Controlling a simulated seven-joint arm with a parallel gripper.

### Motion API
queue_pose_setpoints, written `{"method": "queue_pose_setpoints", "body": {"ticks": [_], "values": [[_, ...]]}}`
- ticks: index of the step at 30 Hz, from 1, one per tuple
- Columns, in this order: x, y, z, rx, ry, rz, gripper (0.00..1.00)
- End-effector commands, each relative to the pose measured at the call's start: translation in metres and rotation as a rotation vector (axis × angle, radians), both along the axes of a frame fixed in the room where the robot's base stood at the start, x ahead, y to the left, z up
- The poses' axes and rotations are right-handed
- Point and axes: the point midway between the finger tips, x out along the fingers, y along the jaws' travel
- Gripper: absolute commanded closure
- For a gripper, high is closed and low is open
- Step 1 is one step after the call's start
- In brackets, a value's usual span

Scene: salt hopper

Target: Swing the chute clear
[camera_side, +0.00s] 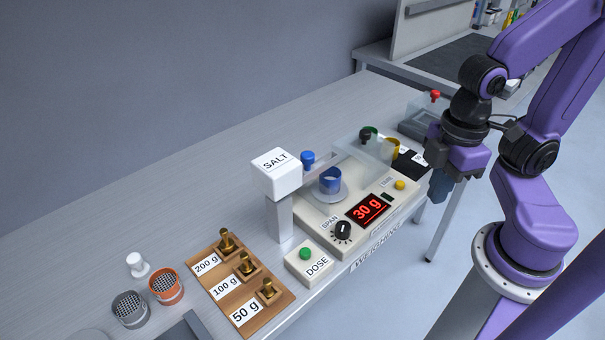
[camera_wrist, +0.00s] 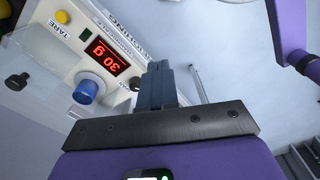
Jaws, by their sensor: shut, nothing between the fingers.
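The white SALT hopper (camera_side: 277,172) stands on a grey post left of the scale in the side view. A thin grey bar (camera_side: 322,165), which looks like the chute, reaches right from it towards the space above the scale pan. A blue knob (camera_side: 307,157) stands by the bar near the hopper. A blue cup (camera_side: 330,181) sits on the round pan, partly behind clear panels. My gripper (camera_side: 438,193) is shut and empty, pointing down beyond the scale's right end, well away from the bar. Its closed fingers (camera_wrist: 158,84) show in the wrist view.
The weighing unit's display (camera_side: 367,209) reads 30 g. A green DOSE button (camera_side: 305,253) and a wooden board of brass weights (camera_side: 240,275) are at the front left. Clear panels with knobs stand around the pan. The back left bench is bare.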

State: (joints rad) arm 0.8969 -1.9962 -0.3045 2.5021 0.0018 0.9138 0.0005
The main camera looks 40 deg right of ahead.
Motion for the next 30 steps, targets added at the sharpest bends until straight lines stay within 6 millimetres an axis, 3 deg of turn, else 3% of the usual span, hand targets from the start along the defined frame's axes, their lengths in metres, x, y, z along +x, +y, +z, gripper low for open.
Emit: {"method": "queue_pose_setpoints", "body": {"ticks": [1, 2, 6, 7, 11, 18, 24, 30], "values": [[0.000, 0.000, 0.000, 0.000, 0.000, 0.000, 1.00], [0.000, 0.000, 0.000, 0.000, 0.000, 0.000, 0.94], [0.008, 0.006, 0.005, 0.000, -0.001, -0.001, 0.48], [0.012, 0.009, 0.008, 0.000, -0.001, -0.002, 0.43], [0.043, 0.030, 0.030, -0.003, -0.002, -0.001, 0.43], [0.124, 0.065, 0.082, -0.015, 0.002, 0.008, 0.43], [0.189, 0.076, 0.122, -0.022, 0.006, 0.016, 0.43], [0.232, 0.074, 0.148, -0.027, 0.011, 0.022, 0.43]]}}
